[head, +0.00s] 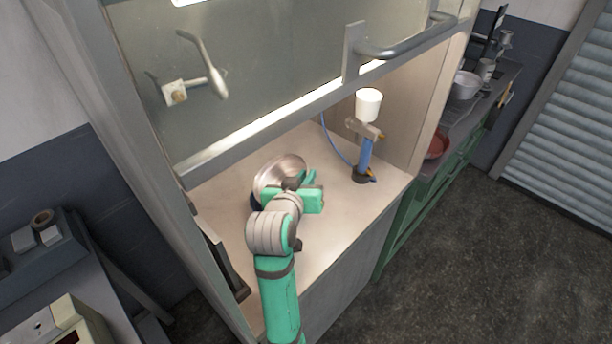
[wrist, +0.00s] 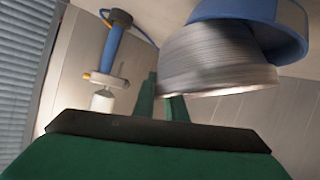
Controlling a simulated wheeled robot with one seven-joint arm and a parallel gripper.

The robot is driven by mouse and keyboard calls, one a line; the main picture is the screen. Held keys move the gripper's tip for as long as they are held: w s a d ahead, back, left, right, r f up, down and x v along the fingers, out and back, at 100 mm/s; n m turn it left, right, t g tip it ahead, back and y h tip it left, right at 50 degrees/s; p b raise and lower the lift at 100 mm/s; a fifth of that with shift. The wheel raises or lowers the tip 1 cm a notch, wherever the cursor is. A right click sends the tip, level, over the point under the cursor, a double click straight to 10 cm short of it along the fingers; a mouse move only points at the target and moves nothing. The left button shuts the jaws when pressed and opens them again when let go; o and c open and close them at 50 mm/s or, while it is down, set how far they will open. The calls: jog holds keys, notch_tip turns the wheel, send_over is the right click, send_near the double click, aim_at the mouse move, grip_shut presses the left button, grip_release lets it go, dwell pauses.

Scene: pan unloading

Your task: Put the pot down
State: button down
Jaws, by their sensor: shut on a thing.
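The pot (head: 279,171) is a round, shiny metal vessel inside the fume cupboard. It also shows in the wrist view (wrist: 215,58), which is upside down, as a brushed metal side with a bright rim. A blue rounded piece (wrist: 262,22) lies against or under the pot; whether they touch is unclear. My green gripper (head: 300,192) is at the pot's near right side, and its fingers show in the wrist view (wrist: 162,105) by the rim. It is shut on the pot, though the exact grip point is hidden. I cannot tell whether the pot touches the worktop.
A blue burner-like stand (head: 365,155) with a white cup (head: 368,104) on top stands right of the pot. The raised glass sash (head: 290,60) hangs above. The pale worktop (head: 335,215) is clear at front right. The cupboard's side walls bound the space.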

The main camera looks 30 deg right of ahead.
jog(key=c, duration=1.8)
grip_release()
jog(key=shift+o, duration=0.2)
jog(key=shift+r, duration=0.3)
jog(key=v, duration=0.7)
jog(key=shift+s, duration=0.15)
jog(key=shift+a, duration=0.2)
jog(key=shift+r, duration=0.1)
